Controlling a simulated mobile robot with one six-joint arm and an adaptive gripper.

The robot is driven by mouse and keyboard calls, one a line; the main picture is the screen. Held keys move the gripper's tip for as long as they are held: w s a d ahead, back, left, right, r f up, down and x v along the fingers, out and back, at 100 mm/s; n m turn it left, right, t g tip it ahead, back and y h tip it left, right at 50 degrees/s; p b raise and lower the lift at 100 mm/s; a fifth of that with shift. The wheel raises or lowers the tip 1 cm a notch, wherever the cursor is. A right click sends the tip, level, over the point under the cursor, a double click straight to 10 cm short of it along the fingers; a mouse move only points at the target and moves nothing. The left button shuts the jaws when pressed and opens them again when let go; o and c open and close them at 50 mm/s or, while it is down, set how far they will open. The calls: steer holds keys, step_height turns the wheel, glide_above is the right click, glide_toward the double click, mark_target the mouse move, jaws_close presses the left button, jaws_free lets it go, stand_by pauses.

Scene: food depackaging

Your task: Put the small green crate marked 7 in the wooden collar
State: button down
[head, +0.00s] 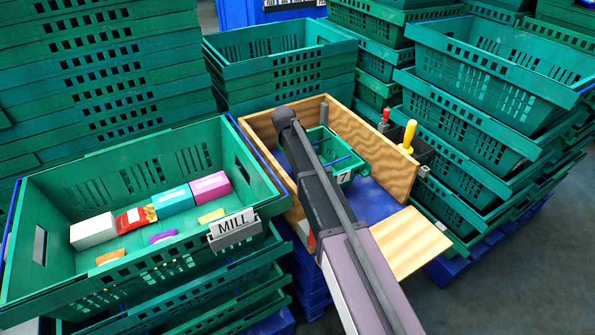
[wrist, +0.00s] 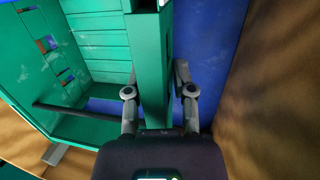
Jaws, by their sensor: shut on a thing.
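The small green crate marked 7 (head: 338,148) is within the walls of the wooden collar (head: 374,150), partly hidden behind my arm. Its white number label (head: 345,177) faces the collar's low front side. In the wrist view, my gripper (wrist: 154,78) is shut on one wall of the small green crate (wrist: 152,50), with a finger on each side. The blue floor (wrist: 206,60) of the collar shows beside and below the crate. I cannot tell whether the crate touches that floor. The gripper's fingers are hidden in the head view.
Stacks of green crates (head: 470,120) crowd the right and back. A wooden flap (head: 411,243) lies at the front.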

steer(key=shift+a+b+x, duration=0.25)
steer(key=shift+b+x, duration=0.7)
steer(key=shift+x, duration=0.25)
steer(key=shift+f, duration=0.2)
steer(key=shift+c, duration=2.3)
jaws_free()
steer(key=shift+r, duration=0.15)
steer(key=p+v, duration=1.1)
steer(key=v, duration=0.1)
steer(key=shift+p, duration=0.4)
steer(key=s+d+m+y, duration=0.2)
steer(key=s+d+m, duration=0.4)
steer(key=s+d, duration=1.9)
steer(key=shift+s+d+f+m+y, duration=0.25)
steer(key=shift+s+d+m+y, duration=0.05)
steer(key=shift+s+d, duration=0.1)
